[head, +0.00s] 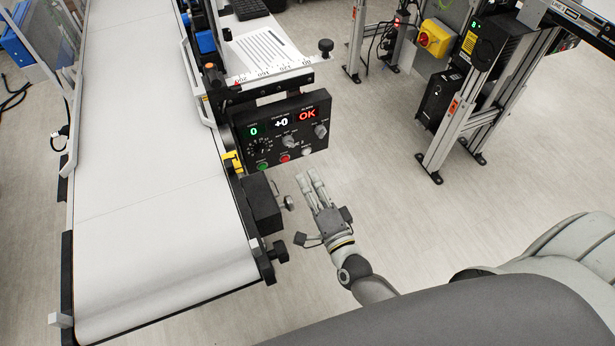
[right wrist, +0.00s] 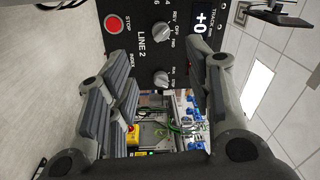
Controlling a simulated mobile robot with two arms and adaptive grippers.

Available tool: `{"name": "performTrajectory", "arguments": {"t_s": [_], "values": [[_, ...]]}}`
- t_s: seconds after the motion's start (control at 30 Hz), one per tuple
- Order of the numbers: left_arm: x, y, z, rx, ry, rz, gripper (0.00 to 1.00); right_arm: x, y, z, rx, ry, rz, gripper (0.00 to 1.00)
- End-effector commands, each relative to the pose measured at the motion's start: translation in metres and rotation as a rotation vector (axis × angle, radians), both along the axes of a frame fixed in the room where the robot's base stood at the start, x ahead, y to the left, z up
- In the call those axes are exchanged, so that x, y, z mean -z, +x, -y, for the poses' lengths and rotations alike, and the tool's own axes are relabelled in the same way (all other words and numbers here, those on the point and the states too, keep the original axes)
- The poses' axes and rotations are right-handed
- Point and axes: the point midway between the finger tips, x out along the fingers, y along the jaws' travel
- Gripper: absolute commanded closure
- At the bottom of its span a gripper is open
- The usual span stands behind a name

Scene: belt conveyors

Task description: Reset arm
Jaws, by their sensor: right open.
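My right gripper (head: 311,178) is in the head view, just below and right of the black control panel (head: 270,135) on the side of the belt conveyor. Its fingers point up in the picture, with bare floor around them. In the right wrist view the two fingers of my right gripper (right wrist: 160,75) stand apart with nothing held between them. Beyond them that view shows the panel (right wrist: 143,50), with a red STOP button (right wrist: 114,24) and knobs. My left arm and gripper are not in view.
The white conveyor belt (head: 150,170) runs along the left. A black box (head: 262,205) and a knob (head: 289,202) on its side are close left of my right gripper. A metal stand (head: 455,135) with a yellow switch box (head: 436,38) is at the upper right. Floor between is clear.

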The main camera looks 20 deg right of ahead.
Motion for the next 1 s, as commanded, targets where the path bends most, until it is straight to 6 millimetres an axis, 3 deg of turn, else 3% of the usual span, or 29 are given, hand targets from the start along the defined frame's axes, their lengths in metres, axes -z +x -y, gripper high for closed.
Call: {"name": "performTrajectory", "arguments": {"t_s": [0.5,0.6,0.67,0.77,0.87,1.0], "values": [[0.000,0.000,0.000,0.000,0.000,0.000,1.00,0.000,0.000,0.000,-0.001,-0.002,-0.001,0.53],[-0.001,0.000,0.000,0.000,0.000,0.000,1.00,0.014,-0.002,-0.002,-0.010,-0.039,-0.033,0.53],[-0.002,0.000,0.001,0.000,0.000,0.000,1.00,0.035,-0.005,-0.003,-0.024,-0.094,-0.079,0.53],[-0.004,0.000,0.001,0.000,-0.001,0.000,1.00,0.091,-0.019,-0.007,-0.074,-0.249,-0.206,0.53],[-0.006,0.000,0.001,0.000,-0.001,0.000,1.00,0.162,-0.047,-0.008,-0.158,-0.444,-0.367,0.53],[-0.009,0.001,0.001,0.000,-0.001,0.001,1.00,0.253,-0.105,-0.002,-0.313,-0.702,-0.585,0.53]]}}
